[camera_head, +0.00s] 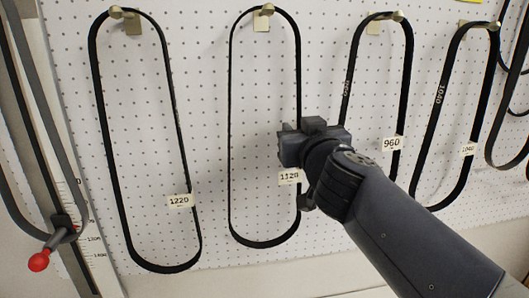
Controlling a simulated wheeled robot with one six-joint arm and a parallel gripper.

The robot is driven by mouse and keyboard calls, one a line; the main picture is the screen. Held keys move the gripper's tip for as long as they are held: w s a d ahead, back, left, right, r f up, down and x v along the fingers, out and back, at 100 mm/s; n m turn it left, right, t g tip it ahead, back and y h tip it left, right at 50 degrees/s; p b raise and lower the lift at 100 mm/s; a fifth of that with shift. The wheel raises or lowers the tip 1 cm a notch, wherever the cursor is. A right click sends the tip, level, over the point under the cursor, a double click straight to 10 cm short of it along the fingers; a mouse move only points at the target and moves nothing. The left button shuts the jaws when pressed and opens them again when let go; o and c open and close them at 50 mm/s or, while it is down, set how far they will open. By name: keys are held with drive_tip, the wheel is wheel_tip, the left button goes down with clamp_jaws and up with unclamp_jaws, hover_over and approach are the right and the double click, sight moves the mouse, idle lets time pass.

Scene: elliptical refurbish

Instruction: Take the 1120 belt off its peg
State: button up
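The 1120 belt (231,120) is a thin black loop hanging from a brass peg (266,10) on the white pegboard. Its tag (290,177) reads 1120 and sits by the belt's right strand. My gripper (300,132) is at that right strand, around mid-height and just above the tag. The gripper's body hides part of the strand. Whether the fingers are closed on the belt or only beside it cannot be seen. The belt's top is over the peg and its bottom curve hangs free.
The 1220 belt (97,100) hangs to the left. The 960 belt (406,90) hangs close on the right, partly behind my arm, and a 1040 belt (425,145) is further right. A red-knobbed handle (39,260) stands beside a scale at the left edge.

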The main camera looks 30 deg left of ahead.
drive_tip(key=shift+w+a, duration=0.2)
drive_tip(key=shift+w, duration=0.1)
clamp_jaws()
